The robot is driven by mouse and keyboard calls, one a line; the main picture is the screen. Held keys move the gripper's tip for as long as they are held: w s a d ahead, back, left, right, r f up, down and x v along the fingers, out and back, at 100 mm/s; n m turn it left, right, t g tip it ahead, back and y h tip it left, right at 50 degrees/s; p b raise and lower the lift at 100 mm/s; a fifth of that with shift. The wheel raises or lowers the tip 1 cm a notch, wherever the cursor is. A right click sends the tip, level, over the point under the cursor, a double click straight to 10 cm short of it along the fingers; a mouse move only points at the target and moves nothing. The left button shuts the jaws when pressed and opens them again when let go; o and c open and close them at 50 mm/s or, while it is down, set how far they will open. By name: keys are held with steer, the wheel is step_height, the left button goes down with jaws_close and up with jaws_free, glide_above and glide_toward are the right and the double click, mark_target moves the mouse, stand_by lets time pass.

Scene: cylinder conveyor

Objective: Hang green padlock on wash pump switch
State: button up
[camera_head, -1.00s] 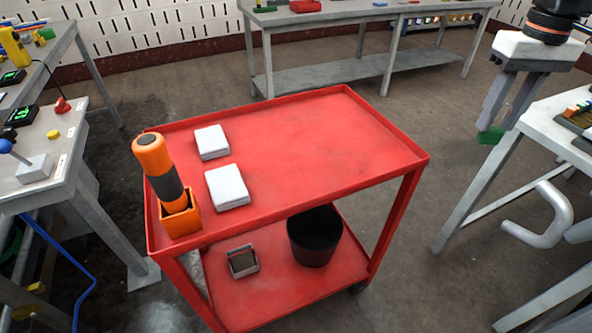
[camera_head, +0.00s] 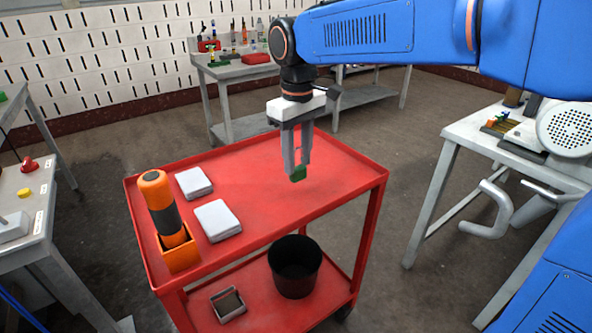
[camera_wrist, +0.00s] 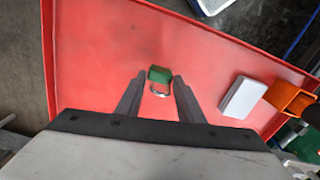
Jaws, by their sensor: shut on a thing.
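The green padlock (camera_head: 298,174) is between the fingertips of my gripper (camera_head: 298,168), which is shut on it. It hangs over the red cart, apart from the cart's top. In the wrist view the green body of the padlock (camera_wrist: 160,74) and its silver shackle (camera_wrist: 160,91) show between the two fingers of my gripper (camera_wrist: 160,85). I cannot make out a wash pump switch for certain. A bench at the left edge carries a red knob (camera_head: 28,164) and a yellow button (camera_head: 25,193), with labels too small to read.
The red cart (camera_head: 340,183) stands below my gripper. It carries two white folded cloths (camera_head: 194,182) and an orange flashlight-like thing (camera_head: 160,205) in an orange holder. A black bin (camera_head: 294,268) is on its lower shelf. Grey tables stand at left, right and back.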

mark_target(298, 167)
steer(key=shift+d+f, duration=0.1)
steer(key=shift+f, duration=1.65)
steer(key=shift+f, duration=0.1)
steer(key=o, duration=1.1)
step_height(298, 167, up, 12)
steer(key=shift+r, duration=0.15)
steer(key=s+d+f+m+t, duration=0.15)
steer(key=s+d, duration=0.25)
steer(key=d, duration=0.6)
steer(key=s+d+f+m+t, duration=0.3)
steer(key=s+d+f+m, duration=0.4)
steer(key=s+d+f, duration=0.9)
steer(key=shift+s+d+f, duration=0.4)
steer(key=shift+d+f, duration=0.15)
steer(key=shift+f, duration=0.25)
